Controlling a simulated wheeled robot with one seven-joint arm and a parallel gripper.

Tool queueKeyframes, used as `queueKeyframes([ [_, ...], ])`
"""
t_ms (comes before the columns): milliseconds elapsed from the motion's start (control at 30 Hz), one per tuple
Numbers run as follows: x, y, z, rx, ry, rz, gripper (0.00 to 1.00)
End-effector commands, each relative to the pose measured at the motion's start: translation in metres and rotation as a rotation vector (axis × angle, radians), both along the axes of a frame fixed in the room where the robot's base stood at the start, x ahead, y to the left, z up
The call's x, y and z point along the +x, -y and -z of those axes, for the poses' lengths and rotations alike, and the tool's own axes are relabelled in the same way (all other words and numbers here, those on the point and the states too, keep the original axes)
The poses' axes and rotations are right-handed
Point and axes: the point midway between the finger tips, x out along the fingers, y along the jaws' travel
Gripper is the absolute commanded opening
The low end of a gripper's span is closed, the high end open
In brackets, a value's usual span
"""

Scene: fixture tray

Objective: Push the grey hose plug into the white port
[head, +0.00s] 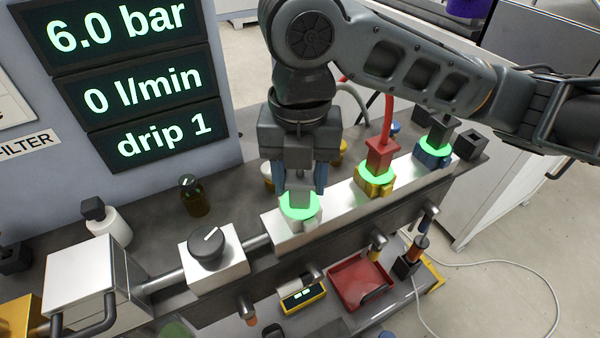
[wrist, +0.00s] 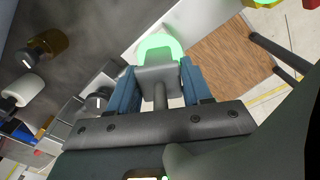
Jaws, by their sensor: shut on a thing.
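My gripper (head: 299,187) is shut on the grey hose plug (head: 299,198), with a blue finger on each side of it. The plug is upright at the white port (head: 303,224), its lower end at the port's glowing green ring. In the wrist view the grey plug (wrist: 158,72) sits between the blue fingers and overlaps the green ring (wrist: 160,45). How deep the plug sits is hidden. The grey hose shows partly behind my gripper.
A red plug (head: 381,154) stands in the yellow port (head: 374,186), and a dark plug (head: 438,133) in the blue port (head: 431,157); both have green rings. A valve knob (head: 207,246) is at left. The display (head: 140,88) reads 6.0 bar, 0 l/min, drip 1. A red tray (head: 360,283) lies below.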

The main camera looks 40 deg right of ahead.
Motion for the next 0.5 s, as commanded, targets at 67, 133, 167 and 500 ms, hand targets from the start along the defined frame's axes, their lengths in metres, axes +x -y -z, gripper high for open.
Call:
queueKeyframes([
  [67,-0.0001,0.0,0.0006,0.0,-0.001,0.0,0.16],
  [133,-0.0001,0.0,0.0007,0.0,-0.001,0.0,0.16],
  [167,-0.0001,0.0,0.0007,0.0,-0.001,0.0,0.16],
  [500,-0.0001,0.0,0.0005,0.0,-0.001,0.0,0.72],
])
